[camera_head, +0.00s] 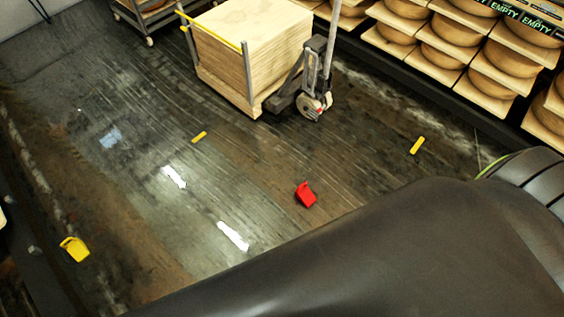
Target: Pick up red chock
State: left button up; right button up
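The red chock (306,194) lies on the dark, worn floor in the middle of the head view, a little right of centre. Nothing touches it. A large dark part of my own body fills the lower right of the view, below the chock. Neither of my grippers shows in this view.
A yellow chock (75,248) lies at the lower left. Yellow markers lie on the floor (199,137) and at the right (416,146). A wooden crate (225,62) with a pallet jack (312,85) stands behind. Shelves of cheese wheels (455,50) line the upper right.

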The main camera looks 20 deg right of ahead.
aim_at(303, 194)
jog(key=i+l+u, duration=0.1)
jog(key=l+u, duration=0.3)
jog(key=l, duration=0.8)
jog(key=k+l+u, duration=0.1)
jog(key=l+u, duration=0.35)
jog(key=l, duration=0.75)
